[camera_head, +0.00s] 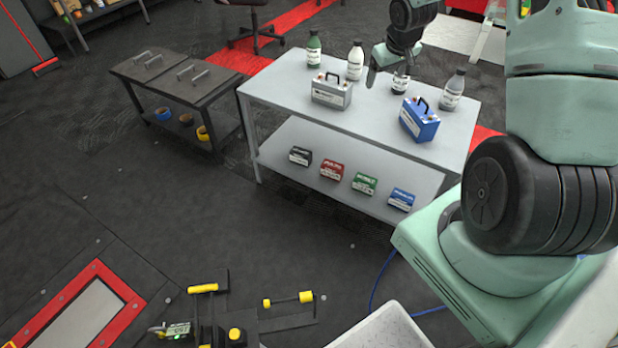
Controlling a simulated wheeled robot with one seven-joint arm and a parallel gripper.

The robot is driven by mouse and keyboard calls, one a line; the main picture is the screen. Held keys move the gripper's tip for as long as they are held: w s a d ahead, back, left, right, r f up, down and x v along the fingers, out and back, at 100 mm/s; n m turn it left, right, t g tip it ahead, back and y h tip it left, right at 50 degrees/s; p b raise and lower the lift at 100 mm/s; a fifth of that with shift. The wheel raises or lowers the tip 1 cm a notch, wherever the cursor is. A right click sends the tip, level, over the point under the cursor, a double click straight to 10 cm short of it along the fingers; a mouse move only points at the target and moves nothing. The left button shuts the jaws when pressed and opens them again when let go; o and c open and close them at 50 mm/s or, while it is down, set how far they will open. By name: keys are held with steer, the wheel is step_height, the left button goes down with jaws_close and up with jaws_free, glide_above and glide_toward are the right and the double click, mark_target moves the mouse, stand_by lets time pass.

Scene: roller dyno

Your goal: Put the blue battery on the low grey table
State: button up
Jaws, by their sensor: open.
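The blue battery (420,121), a box with a black handle on top, stands upright near the front right of the light grey two-level table (290,98). My gripper (387,70) is open and empty above the back part of that table. It is behind and left of the blue battery, in front of a bottle, and apart from the battery. A lower dark grey table (160,98) with metal handles on its top stands to the left. The blue battery is fully in view.
A grey battery (331,92) and several bottles, such as a green one (314,50), share the tabletop. Small boxes, including a blue one (400,200), line the lower shelf. Yellow-handled tools (235,310) stand in front. Dark floor between is mostly clear.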

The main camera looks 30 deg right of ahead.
steer(key=s+a+r+n+y, duration=0.1)
steer(key=s+a+r+n, duration=0.15)
steer(key=a, duration=0.85)
steer(key=s+a+r+n+g+y, duration=0.1)
steer(key=s+a+r, duration=0.2)
steer(key=a, duration=0.7)
steer(key=s+a+r+n, duration=0.1)
steer(key=s+a+r, duration=0.1)
steer(key=a, duration=0.9)
steer(key=s+a+r+n+g, duration=0.1)
steer(key=s+a+n, duration=0.1)
steer(key=s+a, duration=0.4)
steer(key=s+a+r+n+g, duration=0.1)
steer(key=s+a, duration=0.5)
steer(key=s, duration=1)
steer(key=shift+r+n+g+y, duration=0.3)
steer(key=shift+r+n, duration=0.05)
steer(key=shift+n, duration=0.4)
steer(key=r+p, duration=0.1)
steer(key=r, duration=0.1)
steer(key=r+p, duration=0.3)
steer(key=shift+w+d+r+p, duration=0.15)
steer(key=shift+w+r+p, duration=0.15)
steer(key=shift+r+p, duration=0.1)
